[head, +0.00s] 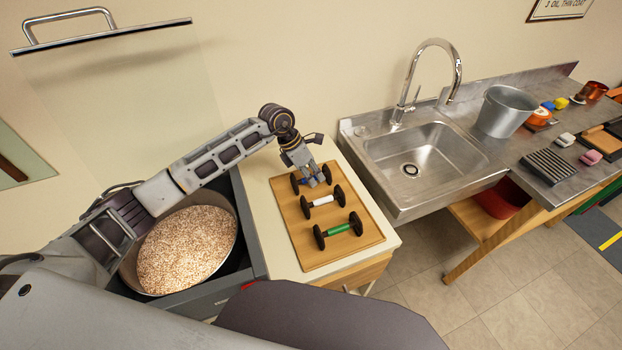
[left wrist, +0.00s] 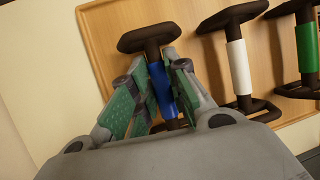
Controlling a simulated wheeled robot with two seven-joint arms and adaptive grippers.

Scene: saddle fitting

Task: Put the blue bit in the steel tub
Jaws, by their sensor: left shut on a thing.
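The blue bit (left wrist: 162,88) has a blue middle and dark end pieces. It lies on the wooden board at the far end of a row, and it also shows partly in the head view (head: 304,183). My left gripper (head: 315,178) is over it with its green-padded fingers (left wrist: 157,95) on both sides of the blue middle, shut on it. The bit still appears to be at the board. The steel tub (head: 503,111) stands upright on the steel counter right of the sink. My right gripper is not in view.
A white bit (head: 323,200) and a green bit (head: 339,229) lie beside the blue one on the wooden board (head: 285,230). The sink (head: 425,150) and its tall faucet (head: 410,80) stand between board and tub. A grey ribbed block (head: 551,165) and small coloured items lie right of the tub.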

